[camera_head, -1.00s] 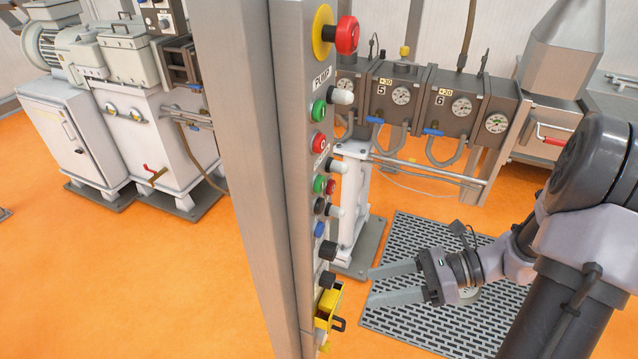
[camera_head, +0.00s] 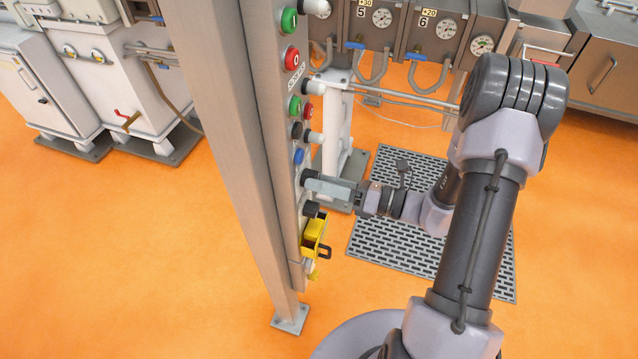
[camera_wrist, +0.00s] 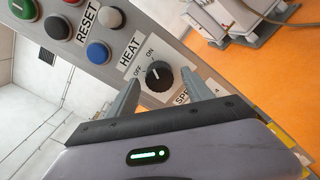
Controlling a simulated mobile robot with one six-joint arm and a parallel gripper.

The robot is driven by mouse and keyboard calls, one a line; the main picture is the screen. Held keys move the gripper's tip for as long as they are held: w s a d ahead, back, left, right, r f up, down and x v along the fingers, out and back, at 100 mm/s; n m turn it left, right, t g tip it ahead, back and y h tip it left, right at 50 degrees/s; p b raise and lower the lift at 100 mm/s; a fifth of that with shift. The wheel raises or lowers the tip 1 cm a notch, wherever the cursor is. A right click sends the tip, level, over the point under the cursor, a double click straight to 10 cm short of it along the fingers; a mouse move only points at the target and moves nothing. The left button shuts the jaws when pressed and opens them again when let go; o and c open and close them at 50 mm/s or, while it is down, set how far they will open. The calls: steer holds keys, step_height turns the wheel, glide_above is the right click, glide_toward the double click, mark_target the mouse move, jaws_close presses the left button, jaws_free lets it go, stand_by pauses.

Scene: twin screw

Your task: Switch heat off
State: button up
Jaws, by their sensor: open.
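The heat knob (camera_wrist: 160,77) is a round black rotary knob with a white mark, under a HEAT label with OFF and ON printed beside it. In the wrist view the mark is too small to tell which word it points to. My gripper (camera_wrist: 158,80) is open, with one finger on each side of the knob; I cannot tell whether they touch it. In the head view, my gripper (camera_head: 310,184) is level with the knob (camera_head: 307,175), which is partly hidden behind the fingers.
The knob is on a grey control post (camera_head: 232,120) with green, red and blue buttons above. Another black knob (camera_head: 310,209) and a yellow box (camera_head: 315,236) are just below. A dark grating (camera_head: 400,235) lies on the open orange floor. Machinery (camera_head: 420,40) stands behind.

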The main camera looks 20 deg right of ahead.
steer(key=shift+w+a, duration=0.3)
steer(key=shift+a, duration=0.1)
jaws_close()
steer(key=shift+n, duration=0.3)
steer(key=n+b, duration=0.8)
steer(key=n, duration=0.3)
steer(key=shift+n, duration=0.3)
